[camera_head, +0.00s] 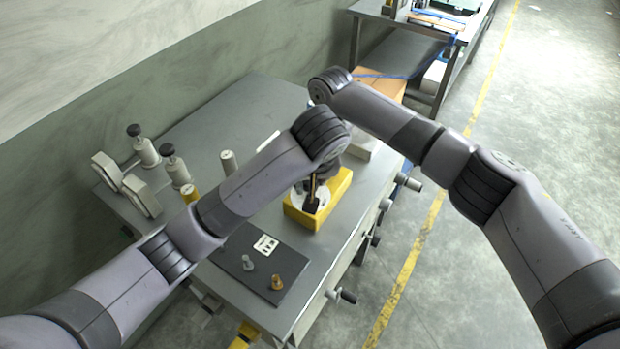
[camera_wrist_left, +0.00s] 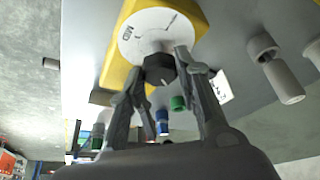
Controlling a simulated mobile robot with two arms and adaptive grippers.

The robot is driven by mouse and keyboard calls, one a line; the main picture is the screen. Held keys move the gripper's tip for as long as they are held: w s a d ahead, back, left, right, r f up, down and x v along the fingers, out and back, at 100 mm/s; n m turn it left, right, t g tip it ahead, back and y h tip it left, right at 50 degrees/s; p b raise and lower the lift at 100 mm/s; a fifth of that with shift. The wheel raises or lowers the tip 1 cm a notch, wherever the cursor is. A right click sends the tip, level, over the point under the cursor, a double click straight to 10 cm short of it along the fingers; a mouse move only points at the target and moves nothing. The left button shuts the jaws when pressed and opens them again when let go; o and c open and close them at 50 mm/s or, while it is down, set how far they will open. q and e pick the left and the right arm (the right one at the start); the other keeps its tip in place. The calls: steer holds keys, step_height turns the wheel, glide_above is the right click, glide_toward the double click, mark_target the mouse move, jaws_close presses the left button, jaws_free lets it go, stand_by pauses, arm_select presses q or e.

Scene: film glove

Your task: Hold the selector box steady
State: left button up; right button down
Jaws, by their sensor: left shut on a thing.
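The selector box is a yellow block (camera_head: 335,199) on the grey workbench, with a white round dial on top. In the left wrist view the yellow box (camera_wrist_left: 190,12) shows its white dial (camera_wrist_left: 150,30) with printed marks and a dark knob (camera_wrist_left: 160,70) at the dial's edge. My left gripper (camera_head: 312,194) reaches down over the box. In the left wrist view its fingers (camera_wrist_left: 160,62) stand on both sides of the dark knob and are shut on it. My left wrist hides part of the box in the head view. My right arm crosses behind my left wrist, and its gripper is hidden.
A dark mat (camera_head: 250,262) with a white marked card (camera_head: 265,245), a grey peg (camera_head: 248,263) and an orange peg (camera_head: 277,283) lies at the bench's near end. Black-knobbed posts (camera_head: 146,150) stand at the left. Handles (camera_head: 347,296) stick out along the right edge.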

arm_select(q)
steer(key=n, duration=0.1)
steer(key=n+y, duration=0.1)
steer(key=n, duration=0.1)
steer(key=shift+d+r+g, duration=0.1)
steer(key=shift+d+g, duration=0.1)
steer(key=shift+g, duration=0.1)
steer(key=shift+n+g+y, duration=0.3)
steer(key=shift+n+y, duration=0.2)
steer(key=shift+n, duration=0.7)
steer(key=o, duration=1.1)
steer(key=shift+o, duration=0.2)
steer(key=shift+r, duration=0.35)
steer(key=s+d, duration=0.8)
steer(key=s, duration=0.1)
steer(key=shift+s+r, duration=0.15)
steer(key=shift+s, duration=0.2)
